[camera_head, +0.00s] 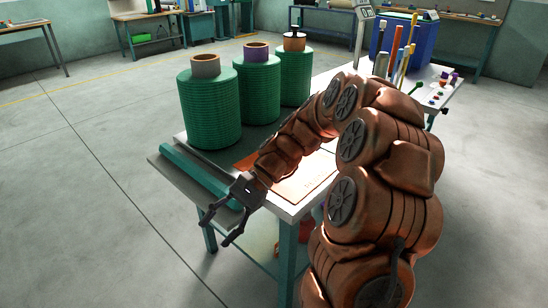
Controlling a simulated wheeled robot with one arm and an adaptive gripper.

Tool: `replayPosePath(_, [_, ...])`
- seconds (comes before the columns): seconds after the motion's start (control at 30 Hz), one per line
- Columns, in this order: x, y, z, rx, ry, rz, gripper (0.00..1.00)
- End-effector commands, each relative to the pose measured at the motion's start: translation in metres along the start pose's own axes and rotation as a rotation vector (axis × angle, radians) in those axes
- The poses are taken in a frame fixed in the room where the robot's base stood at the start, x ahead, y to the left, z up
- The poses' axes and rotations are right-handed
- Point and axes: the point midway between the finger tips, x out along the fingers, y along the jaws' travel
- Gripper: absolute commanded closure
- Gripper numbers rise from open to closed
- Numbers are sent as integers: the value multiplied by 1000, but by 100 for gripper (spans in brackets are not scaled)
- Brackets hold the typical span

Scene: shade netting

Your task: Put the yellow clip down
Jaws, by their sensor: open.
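My gripper (215,232) is open, with its fingers spread, and hangs past the front left corner of the table (172,178). It points down and to the left, over the floor. I see nothing between its fingers. I cannot make out a yellow clip anywhere in the view. My arm hides much of the table's middle and right side.
Three green netting rolls (210,112) stand in a row on the table's left side. An orange sheet (247,162) lies near its front. Upright rods (393,52), a blue bin (424,45) and small coloured pieces (440,90) are farther back. The floor at left is clear.

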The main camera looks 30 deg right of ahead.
Motion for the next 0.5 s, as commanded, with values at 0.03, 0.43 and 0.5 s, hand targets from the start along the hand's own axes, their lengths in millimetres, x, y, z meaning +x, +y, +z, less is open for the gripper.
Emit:
replayPosePath(0.03, [-18,-10,-6,42,-19,-60,45])
replayPosePath(0.43, [-158,-27,-84,345,-151,-531,45])
replayPosePath(0.5, [-184,-19,-100,398,-174,-615,45])
